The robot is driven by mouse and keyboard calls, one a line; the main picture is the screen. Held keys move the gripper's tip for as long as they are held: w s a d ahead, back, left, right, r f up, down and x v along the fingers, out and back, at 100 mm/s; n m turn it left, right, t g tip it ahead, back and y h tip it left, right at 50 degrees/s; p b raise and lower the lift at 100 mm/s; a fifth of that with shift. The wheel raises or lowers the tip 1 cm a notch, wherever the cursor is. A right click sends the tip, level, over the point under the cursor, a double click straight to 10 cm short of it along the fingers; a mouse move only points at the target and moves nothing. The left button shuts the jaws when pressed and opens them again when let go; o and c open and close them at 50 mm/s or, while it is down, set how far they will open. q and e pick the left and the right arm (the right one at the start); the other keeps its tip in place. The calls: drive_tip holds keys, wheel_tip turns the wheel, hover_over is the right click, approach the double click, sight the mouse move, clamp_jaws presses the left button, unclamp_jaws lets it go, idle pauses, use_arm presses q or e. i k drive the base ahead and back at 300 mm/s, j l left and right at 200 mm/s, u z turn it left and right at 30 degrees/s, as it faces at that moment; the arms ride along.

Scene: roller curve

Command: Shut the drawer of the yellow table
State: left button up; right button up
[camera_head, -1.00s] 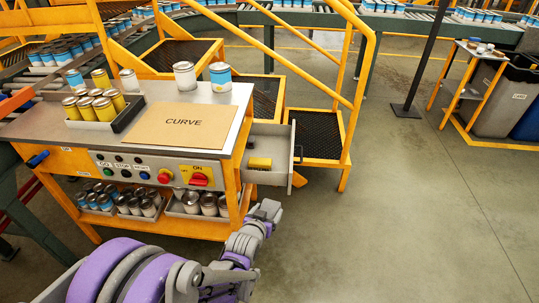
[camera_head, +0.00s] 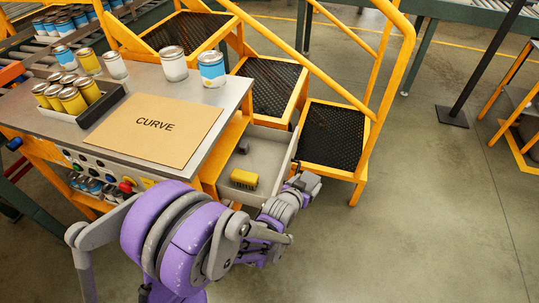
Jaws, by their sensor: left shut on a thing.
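The yellow table (camera_head: 206,130) has a grey metal top and an orange-yellow frame. Its grey drawer (camera_head: 270,146) stands open from the table's right side. A yellow block (camera_head: 243,179) and a small dark piece (camera_head: 243,147) lie inside the drawer. My left gripper (camera_head: 308,182) is at the outer end of the drawer, at the near part of its front panel. It is shut, apparently on the drawer handle, which the gripper and wrist mostly hide. My right gripper is not in view.
Yellow-framed steps with dark mesh treads (camera_head: 333,135) stand close behind and right of the drawer. Cans, a tray of yellow cans (camera_head: 70,98) and a "CURVE" board (camera_head: 155,130) are on the tabletop.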

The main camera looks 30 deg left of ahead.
sight(262, 157)
drive_tip(key=i+l, duration=0.15)
drive_tip(key=i, duration=0.5)
drive_tip(key=i+l, duration=0.1)
drive_tip(key=i, duration=0.55)
drive_tip(key=u, duration=0.4)
drive_tip(key=i+u, duration=0.1)
drive_tip(key=u, duration=0.75)
drive_tip(key=i+l+u, duration=0.1)
drive_tip(key=u, duration=0.35)
